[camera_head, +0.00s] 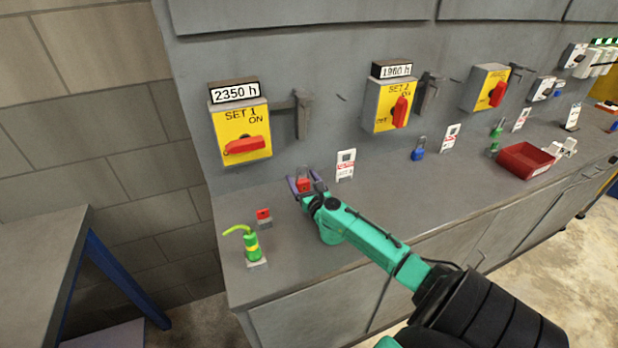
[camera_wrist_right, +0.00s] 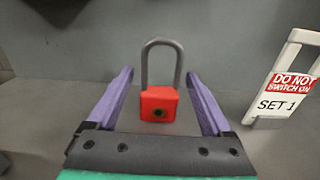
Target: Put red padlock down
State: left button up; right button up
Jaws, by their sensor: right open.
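The red padlock (camera_head: 304,184) stands upright on the grey counter top (camera_head: 400,203), close to the back wall. In the right wrist view the padlock (camera_wrist_right: 160,103) shows its red body, a dark keyhole and a grey shackle pointing up. My right gripper (camera_head: 303,181) is open, with one purple finger on each side of the padlock. In the wrist view a gap shows between the padlock and each finger of the gripper (camera_wrist_right: 160,92). My left gripper does not show.
A white "DO NOT SWITCH ON" tag (camera_head: 346,165) stands just right of the padlock. A blue padlock (camera_head: 418,150) and a red tray (camera_head: 525,160) are farther right. Yellow switch boxes (camera_head: 240,132) hang above.

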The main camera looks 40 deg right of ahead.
jog(key=v, duration=1.2)
jog(key=shift+r, duration=0.35)
